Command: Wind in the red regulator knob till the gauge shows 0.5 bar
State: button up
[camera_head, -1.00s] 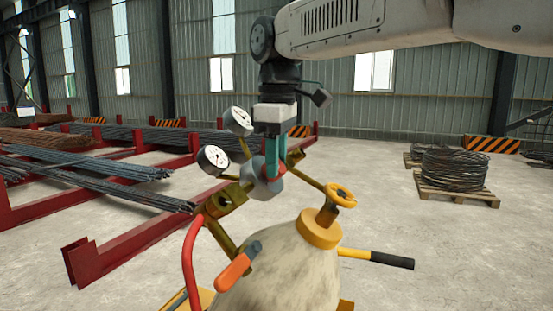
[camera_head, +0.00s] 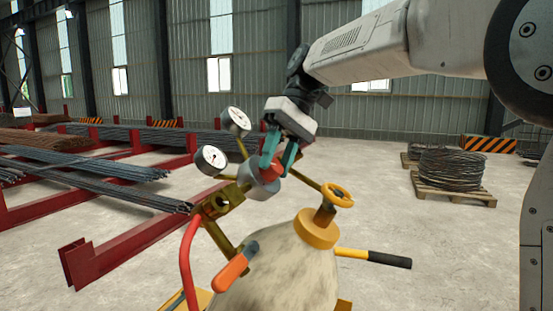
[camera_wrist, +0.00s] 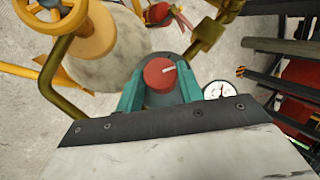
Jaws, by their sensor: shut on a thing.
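The red regulator knob (camera_head: 268,171) sits on the end of a grey round regulator body (camera_head: 258,182). In the wrist view the knob (camera_wrist: 160,73) has a pale mark line on its face. My gripper (camera_head: 279,164) has its teal fingers shut on the knob, one on each side; the fingers also show in the wrist view (camera_wrist: 160,90). Two white-faced gauges stand by the regulator: an upper gauge (camera_head: 236,119) and a lower gauge (camera_head: 211,159). One gauge (camera_wrist: 217,91) shows in the wrist view. Their readings are too small to tell.
A pale gas cylinder (camera_head: 280,270) stands below with a yellow valve handwheel (camera_head: 337,194). Red racks of rebar (camera_head: 110,250) lie left; a wire coil on a pallet (camera_head: 452,168) stands right.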

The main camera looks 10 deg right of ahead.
dwell(0.4)
jog(key=o, duration=1)
jog(key=v, duration=0.7)
jog(key=shift+w+d+r, duration=0.2)
jog(key=shift+d+r, duration=0.05)
jog(key=shift+d, duration=0.1)
jog(key=shift+s, duration=0.1)
